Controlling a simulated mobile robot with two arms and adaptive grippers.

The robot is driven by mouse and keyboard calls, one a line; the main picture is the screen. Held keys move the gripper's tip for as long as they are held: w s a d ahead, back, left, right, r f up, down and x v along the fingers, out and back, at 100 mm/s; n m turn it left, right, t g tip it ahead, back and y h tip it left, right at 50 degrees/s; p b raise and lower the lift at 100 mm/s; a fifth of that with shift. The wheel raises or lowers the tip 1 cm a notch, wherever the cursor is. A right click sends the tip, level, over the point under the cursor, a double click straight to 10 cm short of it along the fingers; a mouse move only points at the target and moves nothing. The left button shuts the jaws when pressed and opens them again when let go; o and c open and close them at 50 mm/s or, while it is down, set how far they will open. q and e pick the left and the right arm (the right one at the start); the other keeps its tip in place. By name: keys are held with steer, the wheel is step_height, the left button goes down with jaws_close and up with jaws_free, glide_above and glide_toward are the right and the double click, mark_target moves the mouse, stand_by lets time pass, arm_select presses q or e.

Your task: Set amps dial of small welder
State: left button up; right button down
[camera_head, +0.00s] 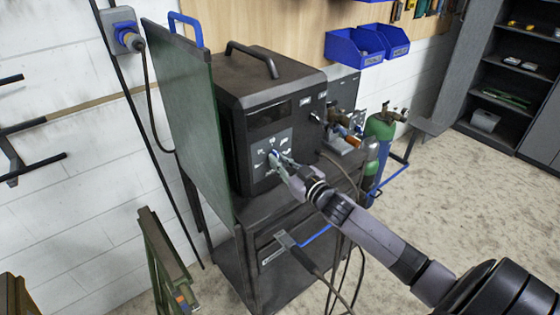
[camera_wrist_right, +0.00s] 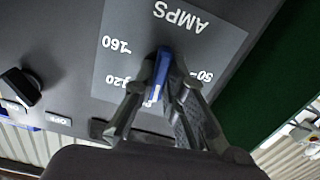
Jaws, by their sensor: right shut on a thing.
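The small welder (camera_head: 255,95) is a dark box with a top handle, standing on a dark cart. Its grey front panel carries the amps dial (camera_head: 274,157), mostly covered by my right gripper (camera_head: 282,165) in the head view. In the right wrist view the blue dial (camera_wrist_right: 163,68) sits between the two fingers of my right gripper (camera_wrist_right: 168,92), which are shut on it. The panel (camera_wrist_right: 195,50) reads AMPS, with 160, 120 and 50 legible around the dial. The picture is upside down there. My left gripper is not in view.
A green welding screen (camera_head: 185,110) stands close along the welder's left side. A dark knob (camera_wrist_right: 20,88) sticks out beside the panel. Green gas cylinders (camera_head: 380,130) stand behind my right arm. Cables hang below the cart. Blue bins (camera_head: 355,48) are on the wall.

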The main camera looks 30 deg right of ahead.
steer(key=shift+n, duration=4.1)
steer(key=c, duration=1.7)
jaws_free()
steer(key=shift+o, duration=0.2)
